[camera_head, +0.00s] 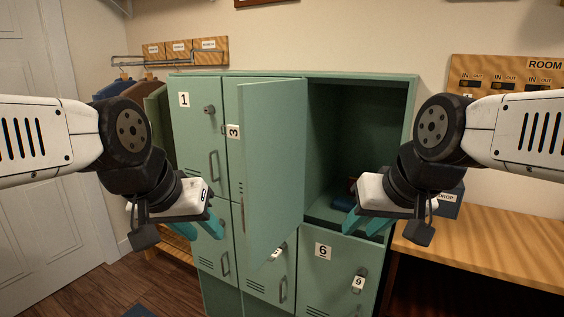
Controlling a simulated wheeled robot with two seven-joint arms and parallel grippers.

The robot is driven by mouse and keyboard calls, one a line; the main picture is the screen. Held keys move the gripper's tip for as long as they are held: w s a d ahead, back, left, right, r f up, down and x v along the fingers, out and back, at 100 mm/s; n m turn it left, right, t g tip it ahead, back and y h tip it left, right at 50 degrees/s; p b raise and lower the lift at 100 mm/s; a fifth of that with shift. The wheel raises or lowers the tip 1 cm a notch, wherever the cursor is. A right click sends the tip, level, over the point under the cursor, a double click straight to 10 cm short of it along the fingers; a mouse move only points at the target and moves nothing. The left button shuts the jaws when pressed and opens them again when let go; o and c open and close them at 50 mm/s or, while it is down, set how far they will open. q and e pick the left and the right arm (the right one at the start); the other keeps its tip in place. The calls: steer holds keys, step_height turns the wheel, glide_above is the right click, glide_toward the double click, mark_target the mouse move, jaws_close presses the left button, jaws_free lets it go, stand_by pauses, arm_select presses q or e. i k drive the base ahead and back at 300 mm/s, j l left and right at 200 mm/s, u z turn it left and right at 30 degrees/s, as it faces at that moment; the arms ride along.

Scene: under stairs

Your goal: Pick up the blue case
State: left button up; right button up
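A small dark blue and reddish item (346,187) lies on the floor of the open upper-right locker compartment; my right gripper partly hides it, and I cannot tell if it is the blue case. My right gripper (360,229) has teal fingers held apart, with nothing seen between them. It is in front of the compartment's lower edge. My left gripper (214,232) is in front of the lower-left lockers, left of the open door. Its teal fingers are apart and appear empty.
The green locker block (360,77) stands against the wall. Its open door (272,165) juts towards me between my grippers. A dark blue box marked DROP (449,203) stands on a wooden bench (480,245) at right. Coats (118,88) hang at left.

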mark_target(340, 203)
steer(key=i+j+z, duration=0.1)
steer(key=j+z, duration=0.15)
steer(key=i+j+z, duration=0.2)
steer(key=j, duration=0.15)
steer(key=j+z, duration=0.5)
steer(key=j, duration=0.2)
steer(key=k+j+z, duration=0.25)
steer(key=j, duration=0.2)
steer(key=j+z, duration=0.25)
steer(key=j, duration=0.2)
steer(key=k, duration=0.15)
steer(key=l, duration=0.3)
